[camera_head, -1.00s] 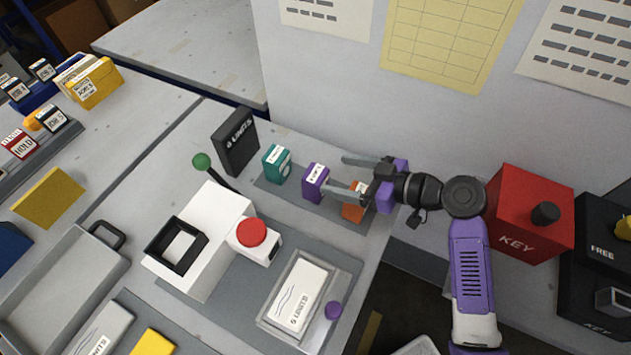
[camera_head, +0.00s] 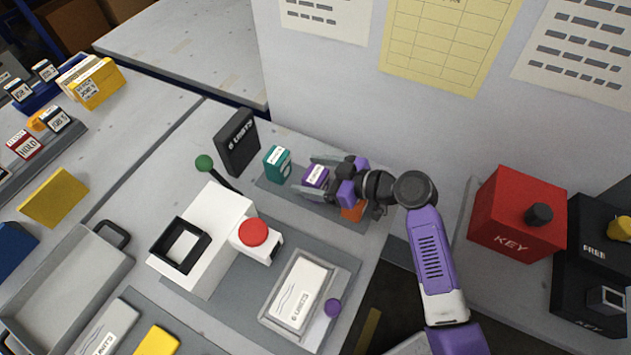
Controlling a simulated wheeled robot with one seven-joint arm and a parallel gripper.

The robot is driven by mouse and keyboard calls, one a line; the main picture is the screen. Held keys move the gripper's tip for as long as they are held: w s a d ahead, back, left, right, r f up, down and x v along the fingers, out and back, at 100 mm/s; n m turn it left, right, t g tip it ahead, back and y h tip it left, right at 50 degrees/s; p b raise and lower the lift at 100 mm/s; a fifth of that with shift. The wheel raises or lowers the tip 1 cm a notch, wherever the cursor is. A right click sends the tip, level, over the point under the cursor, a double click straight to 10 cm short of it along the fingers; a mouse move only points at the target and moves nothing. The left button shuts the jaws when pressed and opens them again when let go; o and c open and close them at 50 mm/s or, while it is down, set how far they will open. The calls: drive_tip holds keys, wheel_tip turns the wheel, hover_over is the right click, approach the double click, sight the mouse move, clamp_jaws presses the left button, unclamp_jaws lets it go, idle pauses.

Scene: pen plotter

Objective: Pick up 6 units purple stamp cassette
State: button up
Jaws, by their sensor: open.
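The purple stamp cassette (camera_head: 316,175) with a white label on top stands on a grey strip, in a row between a teal cassette (camera_head: 278,164) and an orange cassette (camera_head: 353,210). My gripper (camera_head: 312,176) is open, with its two fingers reaching left around the purple cassette, one on its far side and one on its near side. I cannot tell whether the fingers touch it. The lower part of the purple cassette is partly hidden by the near finger. The orange cassette is mostly hidden under my gripper.
A black box marked "6 UNITS" (camera_head: 238,142) stands behind left of the teal cassette. A white stamping machine with a red button (camera_head: 253,232) and a green-knobbed lever (camera_head: 204,162) is nearer. A red KEY box (camera_head: 517,215) stands at right. The wall is close behind.

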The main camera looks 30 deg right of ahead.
drive_tip(key=shift+c, duration=0.5)
drive_tip(key=c, duration=1.4)
